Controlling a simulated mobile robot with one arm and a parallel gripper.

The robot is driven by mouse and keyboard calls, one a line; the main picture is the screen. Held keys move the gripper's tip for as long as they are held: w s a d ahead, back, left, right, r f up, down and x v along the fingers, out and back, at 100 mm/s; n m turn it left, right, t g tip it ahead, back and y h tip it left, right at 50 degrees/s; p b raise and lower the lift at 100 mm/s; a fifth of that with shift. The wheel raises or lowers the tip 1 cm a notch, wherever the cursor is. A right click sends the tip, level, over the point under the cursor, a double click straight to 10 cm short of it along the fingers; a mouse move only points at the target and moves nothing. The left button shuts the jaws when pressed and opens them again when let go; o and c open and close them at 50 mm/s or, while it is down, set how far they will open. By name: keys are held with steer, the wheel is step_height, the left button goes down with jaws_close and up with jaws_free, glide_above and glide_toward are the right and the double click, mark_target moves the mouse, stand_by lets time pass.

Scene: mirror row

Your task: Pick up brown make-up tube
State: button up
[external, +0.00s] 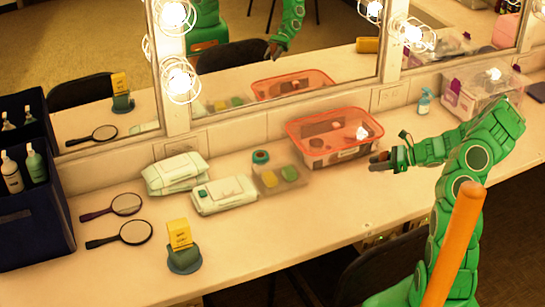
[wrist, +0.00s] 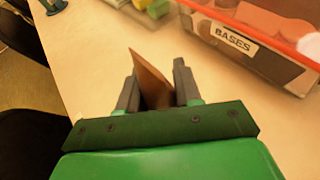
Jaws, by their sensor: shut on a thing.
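The brown make-up tube (wrist: 150,78) shows in the wrist view as a flat, tapered brown piece standing out between my two dark fingers. My gripper (wrist: 156,82) is shut on it, with one finger on each side. Its lower part is hidden between the fingers and behind the green palm. In the external view my gripper (external: 374,161) is over the counter, just right of the red-rimmed bin, and the tube is hard to make out there. I cannot tell how far the tube is above the counter.
Wipe packs (external: 225,196), sponges (external: 270,181), hand mirrors (external: 122,234) and a yellow box (external: 179,233) lie further left. The counter in front of the bin is clear.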

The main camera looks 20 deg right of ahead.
steer(key=s+a+r, duration=0.2)
steer(key=s+r, duration=0.2)
steer(key=s, duration=0.5)
steer(key=shift+a+r, duration=0.15)
steer(key=shift+r, duration=0.1)
